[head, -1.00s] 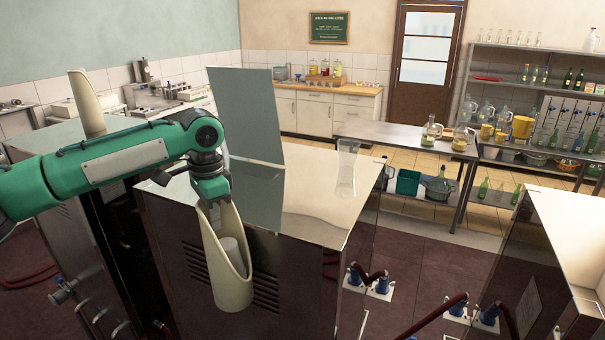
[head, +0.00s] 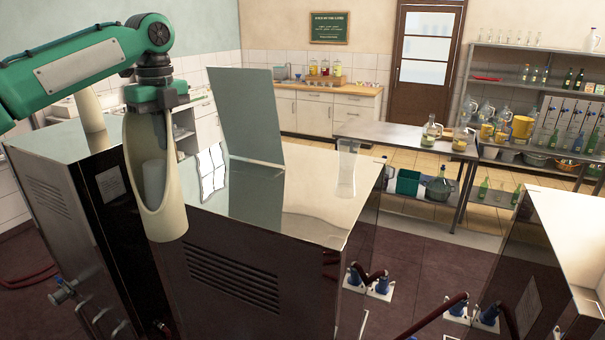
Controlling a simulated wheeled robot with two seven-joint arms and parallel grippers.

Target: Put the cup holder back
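The cup holder (head: 163,215) is a cream tube with a long cut-away front, in the head view at left. A pale cylinder (head: 153,180) shows inside its opening. My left gripper (head: 155,100) is at its top end and holds it hanging nearly upright, in front of the left part of the steel-topped machine. The fingertips are partly hidden by the holder's rim. A similar cream piece (head: 88,110) stands on the machine to the left, partly behind my arm. My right gripper is out of view.
The steel-topped machine (head: 300,205) has an upright panel (head: 248,115) at its back and a clear glass (head: 347,170) on its right side. Another machine (head: 570,235) stands at right. Hoses and blue fittings (head: 381,281) are between them.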

